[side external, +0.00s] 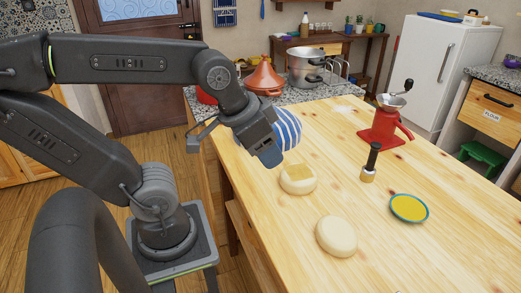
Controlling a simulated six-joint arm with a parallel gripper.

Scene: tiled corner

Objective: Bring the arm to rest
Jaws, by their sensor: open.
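My gripper (271,157) is at the end of my arm, over the left part of the wooden table (450,250). It points down and its jaws are open; nothing shows between them. It is in front of a blue-and-white striped round object (288,131), part of which it hides. A pale round cheese-like block (298,185) with a yellowish square patch on top is just below and right of the gripper. I cannot tell the exact height of the gripper above the table.
A second pale round block (336,237) lies nearer the front. A black-handled tool (370,165), a yellow plate with a teal rim (408,208) and a red grinder (384,128) stand to the right. An orange tagine (264,78) and a metal pot (306,70) stand behind.

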